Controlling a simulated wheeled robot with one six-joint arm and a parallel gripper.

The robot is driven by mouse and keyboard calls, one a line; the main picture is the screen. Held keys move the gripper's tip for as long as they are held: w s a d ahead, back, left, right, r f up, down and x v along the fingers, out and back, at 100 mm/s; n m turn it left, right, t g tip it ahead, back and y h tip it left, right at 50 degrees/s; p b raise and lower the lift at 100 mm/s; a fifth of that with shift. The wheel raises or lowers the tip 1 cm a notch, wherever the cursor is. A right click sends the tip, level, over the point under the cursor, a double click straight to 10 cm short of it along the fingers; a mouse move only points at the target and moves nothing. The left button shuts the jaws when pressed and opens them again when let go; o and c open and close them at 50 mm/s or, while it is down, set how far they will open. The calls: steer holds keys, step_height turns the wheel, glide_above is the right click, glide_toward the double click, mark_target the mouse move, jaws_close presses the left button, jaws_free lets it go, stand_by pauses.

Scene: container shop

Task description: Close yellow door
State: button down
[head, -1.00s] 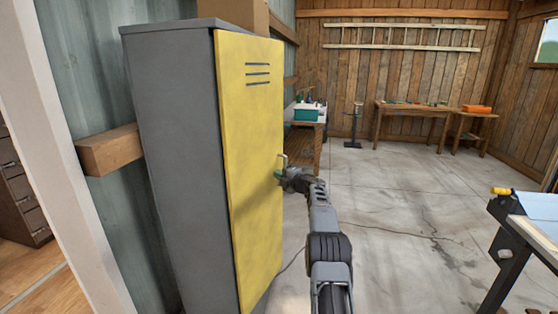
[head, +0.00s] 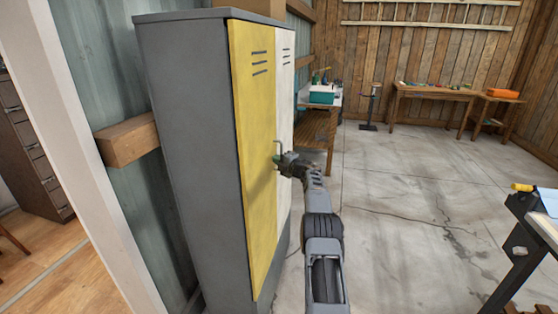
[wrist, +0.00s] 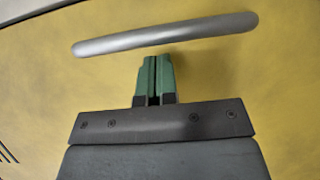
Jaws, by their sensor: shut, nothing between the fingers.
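The yellow door (head: 254,150) is the left door of a tall grey locker and looks flush, or nearly so, with the locker front. Whether it is fully closed I cannot tell. Its silver handle (head: 277,150) is at its right edge; the handle (wrist: 165,34) also crosses the top of the wrist view. My gripper (head: 284,161) is at the door beside the handle. In the wrist view its green fingers (wrist: 154,74) are together and empty, just below the handle and not around it. Contact with the door cannot be made out.
A white door (head: 285,130) is right of the yellow one on the grey locker (head: 195,150). Open concrete floor (head: 400,200) lies to the right. A workbench (head: 540,225) stands at the right edge, and wooden tables (head: 435,92) stand at the back.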

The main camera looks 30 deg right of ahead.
steer(key=shift+w+a+r, duration=0.2)
steer(key=shift+w+a, duration=0.05)
steer(key=shift+a, duration=0.35)
steer(key=s+d, duration=1)
steer(key=d, duration=0.1)
steer(key=shift+s+f, duration=0.2)
steer(key=shift+s, duration=0.1)
steer(key=s+d+f+m+g+h, duration=0.2)
steer(key=d+f+m+g+h, duration=0.1)
steer(key=d+f+m+h, duration=0.65)
steer(key=s+a+r+m+g+y+p, duration=0.1)
steer(key=s+a+r, duration=0.4)
steer(key=s+a, duration=0.6)
steer(key=s+a+r+m+g+y+p, duration=0.2)
steer(key=s+a+m+g, duration=0.4)
steer(key=s+a, duration=0.6)
steer(key=s+a+r+m+g+y+p, duration=0.2)
steer(key=s+a+r, duration=0.5)
steer(key=a, duration=2)
steer(key=s+m+g+p, duration=0.1)
steer(key=s+m, duration=0.1)
steer(key=s, duration=0.2)
steer(key=shift+s+a+r+g, duration=0.25)
steer(key=shift+a+r+g, duration=0.05)
steer(key=shift+a+g, duration=0.1)
